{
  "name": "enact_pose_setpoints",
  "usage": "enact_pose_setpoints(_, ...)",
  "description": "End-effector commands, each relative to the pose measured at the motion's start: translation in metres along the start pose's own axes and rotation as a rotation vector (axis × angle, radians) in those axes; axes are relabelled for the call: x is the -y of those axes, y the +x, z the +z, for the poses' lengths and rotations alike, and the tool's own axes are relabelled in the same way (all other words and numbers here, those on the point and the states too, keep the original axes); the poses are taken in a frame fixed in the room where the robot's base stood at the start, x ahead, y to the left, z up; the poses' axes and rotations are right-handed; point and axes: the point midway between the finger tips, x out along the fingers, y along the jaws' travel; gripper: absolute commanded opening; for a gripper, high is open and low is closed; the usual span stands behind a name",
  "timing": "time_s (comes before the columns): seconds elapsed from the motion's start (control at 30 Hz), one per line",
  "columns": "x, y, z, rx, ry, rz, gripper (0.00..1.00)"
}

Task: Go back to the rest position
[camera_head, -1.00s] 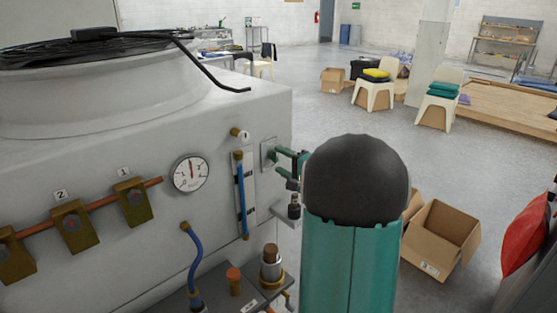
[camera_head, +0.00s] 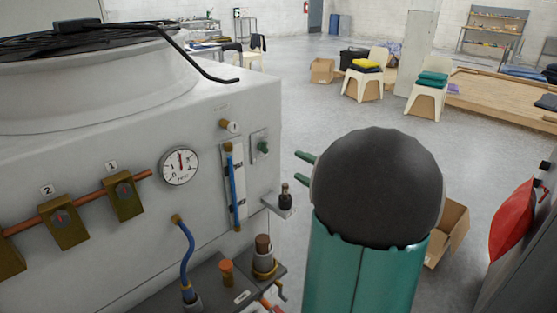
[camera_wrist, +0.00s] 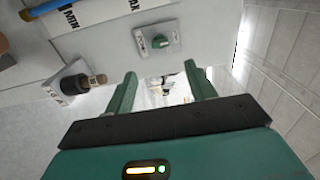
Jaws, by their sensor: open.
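My gripper (camera_head: 306,168) shows in the head view as two green fingertips to the left of my dark rounded arm link. It is apart from the washer's right side panel. In the wrist view my gripper (camera_wrist: 165,88) is open, with its two green fingers spread and nothing between them. The grey washer (camera_head: 130,140) fills the left of the head view. My arm hides part of the floor.
A cardboard box (camera_head: 449,228) stands on the floor behind my arm. A red rounded object (camera_head: 511,220) is at the right edge. Open floor (camera_head: 330,105) lies beyond.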

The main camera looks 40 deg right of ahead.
Motion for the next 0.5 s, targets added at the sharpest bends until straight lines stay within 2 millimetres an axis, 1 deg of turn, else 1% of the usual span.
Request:
enact_pose_setpoints(0.23, 0.0, 0.001, 0.001, 0.002, 0.0, 0.001, 0.55)
enact_pose_setpoints(0.27, 0.0, 0.001, 0.002, 0.007, 0.0, 0.002, 0.55)
enact_pose_setpoints(0.33, 0.002, 0.006, 0.013, 0.036, -0.002, 0.014, 0.55)
enact_pose_setpoints(0.37, 0.003, 0.009, 0.021, 0.059, -0.003, 0.023, 0.55)
enact_pose_setpoints(0.43, 0.005, 0.018, 0.049, 0.133, -0.008, 0.058, 0.55)
enact_pose_setpoints(0.47, 0.006, 0.022, 0.065, 0.177, -0.013, 0.079, 0.55)
enact_pose_setpoints(0.5, 0.008, 0.027, 0.09, 0.242, -0.023, 0.113, 0.55)
